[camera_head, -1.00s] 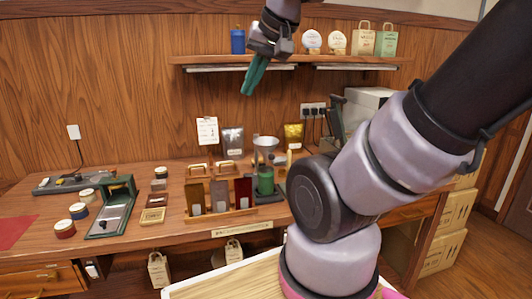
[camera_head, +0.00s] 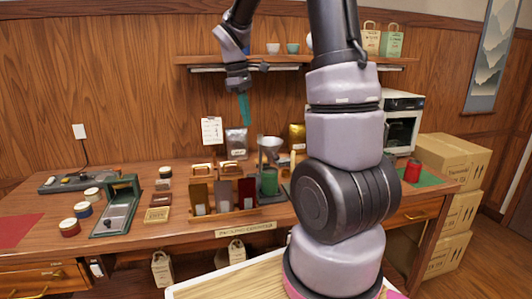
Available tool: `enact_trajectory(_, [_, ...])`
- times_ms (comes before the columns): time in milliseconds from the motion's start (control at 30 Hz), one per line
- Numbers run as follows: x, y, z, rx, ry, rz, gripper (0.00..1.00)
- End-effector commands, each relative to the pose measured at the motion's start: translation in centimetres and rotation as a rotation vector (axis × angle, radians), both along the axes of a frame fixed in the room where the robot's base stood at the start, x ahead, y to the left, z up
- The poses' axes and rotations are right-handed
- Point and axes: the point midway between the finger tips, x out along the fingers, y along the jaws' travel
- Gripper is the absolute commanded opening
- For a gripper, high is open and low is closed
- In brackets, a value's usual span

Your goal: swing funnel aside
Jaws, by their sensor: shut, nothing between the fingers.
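The funnel (camera_head: 271,144) is a pale grey cone on a dark stand, above a green cylinder (camera_head: 269,182) at the middle of the workbench. My gripper (camera_head: 243,108), with teal fingers pointing down, is shut and empty. In the picture it shows up and to the left of the funnel, apart from it, in front of the wall below the shelf. How far it is from the funnel in depth I cannot tell.
A wooden rack (camera_head: 228,211) with several coloured packets stands left of the funnel. My arm hides part of the bench on the right. Cartons (camera_head: 455,160) are stacked at the right.

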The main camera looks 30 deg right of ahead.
Motion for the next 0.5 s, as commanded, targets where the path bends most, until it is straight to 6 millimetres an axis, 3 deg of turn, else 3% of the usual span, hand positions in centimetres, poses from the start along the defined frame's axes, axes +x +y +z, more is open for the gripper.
enact_trajectory(200, [2.0,-0.7,-2.9,-0.032,0.097,0.129,0.0])
enact_trajectory(500, [2.4,-0.8,-3.4,-0.038,0.119,0.159,0.0])
